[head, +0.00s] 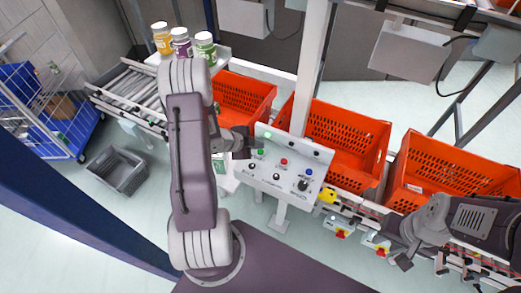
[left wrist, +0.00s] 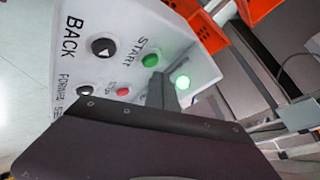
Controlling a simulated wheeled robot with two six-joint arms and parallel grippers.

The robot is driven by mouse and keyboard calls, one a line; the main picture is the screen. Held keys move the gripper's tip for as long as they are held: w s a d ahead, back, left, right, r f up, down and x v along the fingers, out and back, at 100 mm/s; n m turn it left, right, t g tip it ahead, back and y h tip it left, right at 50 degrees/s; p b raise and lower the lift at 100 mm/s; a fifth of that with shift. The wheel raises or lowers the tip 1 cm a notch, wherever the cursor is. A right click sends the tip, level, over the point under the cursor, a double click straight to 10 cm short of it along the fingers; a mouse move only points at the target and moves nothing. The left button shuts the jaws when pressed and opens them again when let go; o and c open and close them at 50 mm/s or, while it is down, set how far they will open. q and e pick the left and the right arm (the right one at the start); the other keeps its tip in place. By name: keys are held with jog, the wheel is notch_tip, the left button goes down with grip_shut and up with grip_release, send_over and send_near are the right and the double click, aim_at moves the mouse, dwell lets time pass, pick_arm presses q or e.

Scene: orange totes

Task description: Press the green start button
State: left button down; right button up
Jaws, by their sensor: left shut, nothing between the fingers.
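The control panel (head: 285,172) is a white sloped box with several buttons. Its green start button (head: 259,152) is at the panel's upper left. In the left wrist view the green start button (left wrist: 151,60) sits beside the word START. My left gripper (head: 250,146) is shut and empty at the panel's upper left edge, very close to the button. In the left wrist view its dark fingertips (left wrist: 155,84) are just below the button; I cannot tell whether they touch it. My right gripper (head: 402,262) is at the lower right, away from the panel; its jaw state is unclear.
A green lamp (left wrist: 183,83) glows at the panel's edge. A red button (head: 283,161) and a black knob (head: 303,185) are on the panel. Orange totes (head: 335,140) stand behind it. A pale post (head: 312,70) rises behind the panel. Three jars (head: 181,42) stand at the upper left.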

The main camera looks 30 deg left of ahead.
aim_at(258, 153)
pick_arm(q)
notch_tip(258, 153, up, 5)
jog(key=p, duration=0.5)
jog(key=shift+r, duration=0.1)
dwell(0.3)
dwell(0.4)
